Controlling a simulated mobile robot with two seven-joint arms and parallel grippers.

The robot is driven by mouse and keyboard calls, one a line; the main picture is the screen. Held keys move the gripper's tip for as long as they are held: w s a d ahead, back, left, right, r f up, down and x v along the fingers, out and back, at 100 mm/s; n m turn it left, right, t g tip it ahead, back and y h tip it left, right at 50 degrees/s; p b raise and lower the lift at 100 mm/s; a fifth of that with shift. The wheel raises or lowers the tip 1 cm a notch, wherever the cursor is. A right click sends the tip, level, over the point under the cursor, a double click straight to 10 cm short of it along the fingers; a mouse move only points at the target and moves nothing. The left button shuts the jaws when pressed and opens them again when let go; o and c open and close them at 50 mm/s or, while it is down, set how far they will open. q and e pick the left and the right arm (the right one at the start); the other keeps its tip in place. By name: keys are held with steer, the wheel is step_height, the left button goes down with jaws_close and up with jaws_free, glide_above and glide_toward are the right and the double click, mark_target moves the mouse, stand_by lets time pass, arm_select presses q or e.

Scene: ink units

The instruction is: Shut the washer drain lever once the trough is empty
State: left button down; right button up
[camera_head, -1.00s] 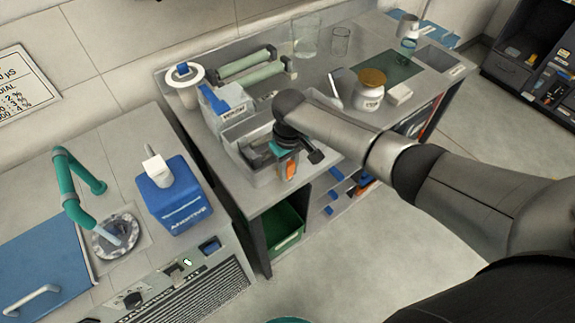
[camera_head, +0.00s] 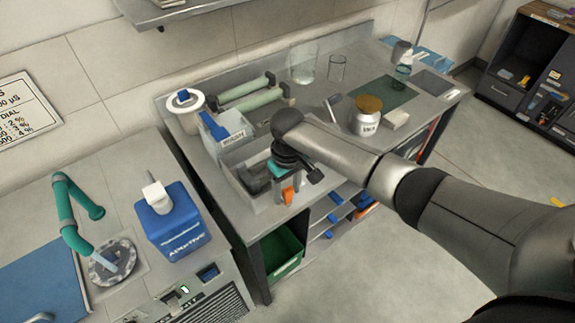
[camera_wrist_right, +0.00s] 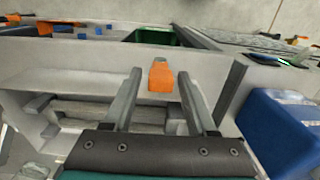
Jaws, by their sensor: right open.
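The orange drain lever (camera_head: 288,195) is on the front of the grey washer trough (camera_head: 238,182), at the bench's front edge. My right gripper (camera_head: 287,186) points down over the trough's front wall, open. In the right wrist view the orange lever (camera_wrist_right: 160,80) shows between and just beyond the two spread fingertips (camera_wrist_right: 160,76); I cannot tell whether they touch it. The trough's inside (camera_wrist_right: 75,112) shows dark, bar-like shapes at the bottom. My gripper hides part of it, and I cannot tell if liquid is there. My left gripper is not in view.
A blue-and-white container (camera_head: 224,130) and green rollers (camera_head: 245,95) stand behind the trough. A white jar with a brown lid (camera_head: 367,116) stands to the right. A blue box (camera_head: 178,225) and teal tap (camera_head: 72,210) are on the left counter. A green bin (camera_head: 285,250) sits below.

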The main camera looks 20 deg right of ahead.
mark_target(288, 188)
step_height(288, 188, up, 13)
steer(key=p, duration=0.1)
steer(key=shift+d, duration=0.15)
stand_by(0.4)
